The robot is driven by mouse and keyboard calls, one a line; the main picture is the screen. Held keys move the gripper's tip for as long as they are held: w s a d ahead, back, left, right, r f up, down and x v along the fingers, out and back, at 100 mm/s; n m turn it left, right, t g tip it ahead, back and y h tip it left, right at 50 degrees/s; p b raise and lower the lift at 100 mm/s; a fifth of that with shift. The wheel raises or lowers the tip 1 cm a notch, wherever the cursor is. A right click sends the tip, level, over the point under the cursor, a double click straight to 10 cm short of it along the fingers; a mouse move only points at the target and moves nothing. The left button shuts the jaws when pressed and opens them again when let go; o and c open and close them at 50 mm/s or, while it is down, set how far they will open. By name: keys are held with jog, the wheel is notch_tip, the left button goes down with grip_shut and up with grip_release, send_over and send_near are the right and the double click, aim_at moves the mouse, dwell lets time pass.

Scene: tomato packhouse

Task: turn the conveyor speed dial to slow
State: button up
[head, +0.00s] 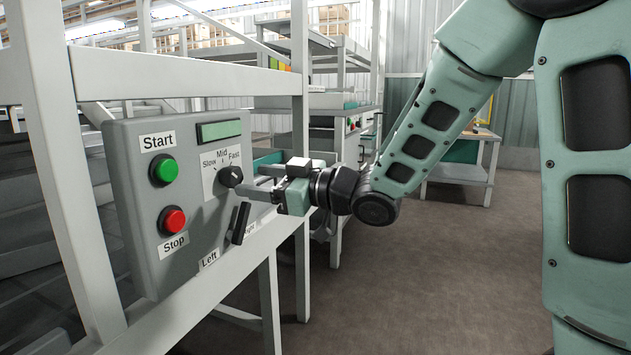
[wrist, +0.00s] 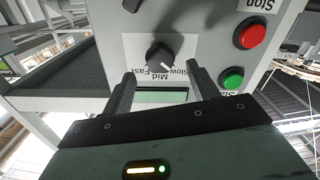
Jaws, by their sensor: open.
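The speed dial is a round black knob (head: 231,176) on a white plate marked Slow, Mid and Fast, on a grey control box (head: 135,235). In the wrist view the knob (wrist: 160,57) shows upside down, between and just beyond my fingertips. A pale mark on it points down-right there, toward the Slow side; its exact setting is hard to read. My gripper (head: 256,187) is open, reaching in from the right with its fingertips close to the knob. In the wrist view my gripper (wrist: 161,72) has one finger toward each side of the knob, with no clear contact.
A green Start button (head: 164,170) and a red Stop button (head: 172,220) are left of the dial. A black lever switch (head: 240,223), marked Left, is just below it. A small display (head: 219,130) is above. White frame posts stand around the box; the floor at right is clear.

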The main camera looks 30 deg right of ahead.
jog(key=b+v, duration=0.6)
jog(key=v, duration=0.7)
jog(key=w+a+f+m+g+h+p, duration=0.2)
jog(key=a+f+m+g+h+p, duration=0.25)
jog(key=a+f+h, duration=0.35)
jog(key=s+a+f+n+g+h+p, duration=0.1)
jog(key=s+a+f+g+p, duration=0.25)
jog(key=s, duration=0.75)
jog(key=s+a+f+n+g+h+p, duration=0.1)
jog(key=s+a+f+g, duration=0.2)
jog(key=s+a+g, duration=0.55)
jog(key=d+r+t+p, duration=0.1)
jog(key=r+p, duration=1.8)
jog(key=s+d+r+t+p, duration=0.1)
jog(key=d+r+p, duration=0.1)
jog(key=r+p, duration=1.6)
jog(key=shift+s+r+p, duration=0.35)
